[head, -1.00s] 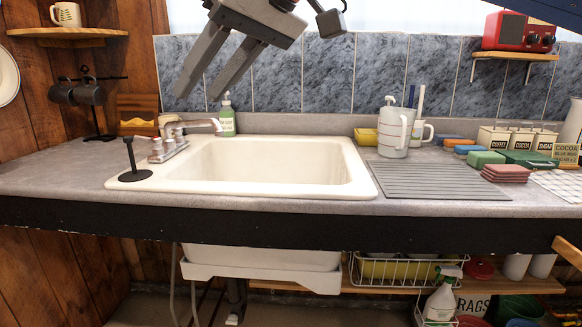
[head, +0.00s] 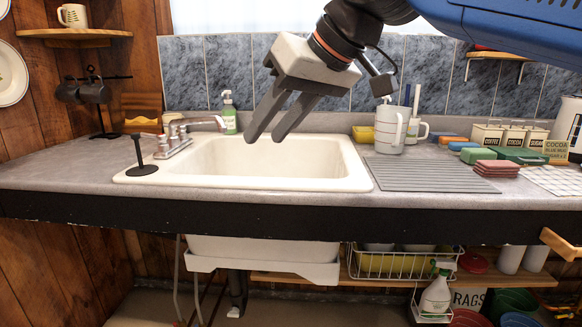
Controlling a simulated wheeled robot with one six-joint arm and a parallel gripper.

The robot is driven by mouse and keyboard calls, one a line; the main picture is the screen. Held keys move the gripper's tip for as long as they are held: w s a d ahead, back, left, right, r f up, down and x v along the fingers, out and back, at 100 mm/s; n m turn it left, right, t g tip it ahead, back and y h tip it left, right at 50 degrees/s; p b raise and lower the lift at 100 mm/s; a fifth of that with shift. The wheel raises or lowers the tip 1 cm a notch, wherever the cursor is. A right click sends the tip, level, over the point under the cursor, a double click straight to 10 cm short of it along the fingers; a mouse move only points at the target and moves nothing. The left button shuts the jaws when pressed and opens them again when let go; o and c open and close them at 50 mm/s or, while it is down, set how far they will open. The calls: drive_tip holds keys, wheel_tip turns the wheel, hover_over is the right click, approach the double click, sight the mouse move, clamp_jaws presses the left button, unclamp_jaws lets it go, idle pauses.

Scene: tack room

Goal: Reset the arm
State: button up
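My gripper (head: 263,138) hangs from my blue arm at the upper middle of the head view. Its two grey fingers point down and to the left, over the white sink (head: 358,170) as seen in the picture. A gap shows between the fingers and nothing is held in it. How far the fingers are above the sink is hard to tell.
A tap (head: 205,121) and green soap bottle (head: 229,114) stand behind the sink's left. A black stand (head: 141,165) sits at its left rim. Right of it are a ridged mat (head: 424,174), a white jug (head: 391,127), sponges (head: 478,155) and canisters (head: 512,136).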

drive_tip(key=s+d+f+m+h, duration=0.2)
drive_tip(key=d+f+m+h, duration=0.1)
drive_tip(key=d+f, duration=1)
drive_tip(key=s+d+f+m+h, duration=0.2)
drive_tip(key=d+f+m, duration=0.1)
drive_tip(key=d+f, duration=1.05)
drive_tip(key=s+d+f+m+h, duration=0.1)
drive_tip(key=s+d+f, duration=0.1)
drive_tip(key=f, duration=0.3)
drive_tip(key=s+d+f, duration=0.3)
drive_tip(key=s+f, duration=0.1)
drive_tip(key=f, duration=0.1)
drive_tip(key=shift+d+f+m+h, duration=0.3)
drive_tip(key=shift+m+h, duration=0.1)
